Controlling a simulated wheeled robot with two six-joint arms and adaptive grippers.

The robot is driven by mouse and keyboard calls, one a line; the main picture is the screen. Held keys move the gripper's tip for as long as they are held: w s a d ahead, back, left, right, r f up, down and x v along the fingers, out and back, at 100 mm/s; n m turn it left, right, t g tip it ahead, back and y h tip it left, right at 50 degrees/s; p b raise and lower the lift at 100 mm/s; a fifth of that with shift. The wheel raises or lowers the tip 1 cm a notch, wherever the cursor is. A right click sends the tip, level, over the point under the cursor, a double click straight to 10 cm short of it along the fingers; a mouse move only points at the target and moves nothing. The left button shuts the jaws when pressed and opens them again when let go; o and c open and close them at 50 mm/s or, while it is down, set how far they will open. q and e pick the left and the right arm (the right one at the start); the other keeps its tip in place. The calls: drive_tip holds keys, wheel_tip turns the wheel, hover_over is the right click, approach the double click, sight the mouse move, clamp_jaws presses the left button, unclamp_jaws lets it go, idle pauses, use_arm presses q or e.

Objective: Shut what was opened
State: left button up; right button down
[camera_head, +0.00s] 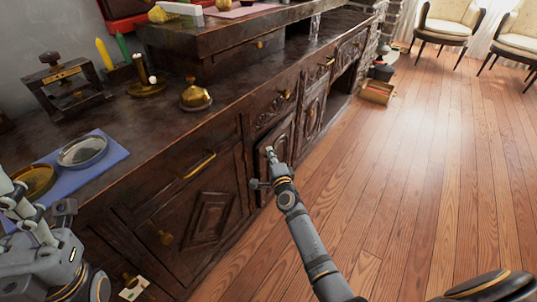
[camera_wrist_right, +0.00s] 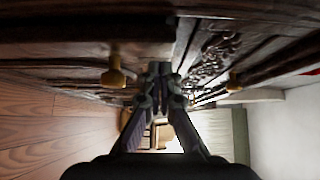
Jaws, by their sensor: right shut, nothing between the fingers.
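A long dark carved wooden cabinet (camera_head: 215,120) has drawers and doors along its front.
On the cabinet top are a brass bell (camera_head: 195,97), candles (camera_head: 104,54), a press (camera_head: 65,85), and a blue cloth (camera_head: 108,158) with a metal dish (camera_head: 82,150). Wooden floor (camera_head: 420,180) is clear at right. A small box (camera_head: 377,92) stands near the far end; chairs (camera_head: 450,20) are beyond.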

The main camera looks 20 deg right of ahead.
sight(261, 150)
drive_tip(key=shift+w+a, duration=0.25)
drive_tip(key=shift+w, duration=0.05)
drive_tip(key=shift+w+a+f+b, duration=0.1)
drive_tip(key=shift+w+a+b, duration=0.2)
drive_tip(key=shift+w+a, duration=0.75)
drive_tip(key=shift+w+a+r, duration=0.1)
drive_tip(key=shift+a+r, duration=0.05)
drive_tip(key=shift+r, duration=0.2)
